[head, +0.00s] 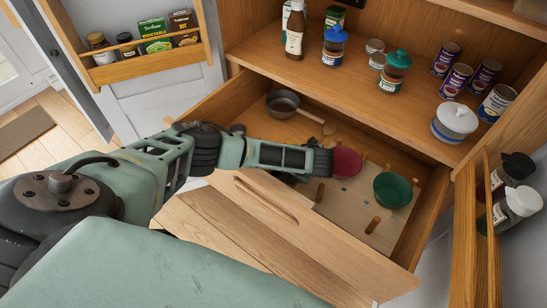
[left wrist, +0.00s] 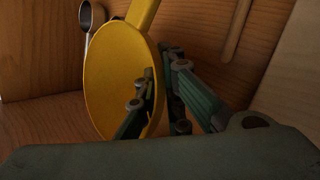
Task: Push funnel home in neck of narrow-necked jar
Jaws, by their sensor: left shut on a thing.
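My left arm reaches over the open drawer's front, and its gripper (head: 290,178) is down in the drawer, largely hidden by the arm. In the left wrist view the gripper (left wrist: 158,75) is shut on a yellow round-faced thing (left wrist: 103,75) with a stem rising from its top. One finger shows in front of its face near the right edge. I cannot tell if it is the funnel, and the head view does not show it. I cannot make out a narrow-necked jar in either view. My right gripper is not in view.
The drawer (head: 407,250) holds a dark pan (head: 283,103), a red bowl (head: 346,162), a green bowl (head: 392,189) and wooden pegs. Cans, jars and a lidded white pot (head: 455,121) stand on the shelf above. Open doors with racks flank it. A metal utensil (left wrist: 88,22) is behind the yellow thing.

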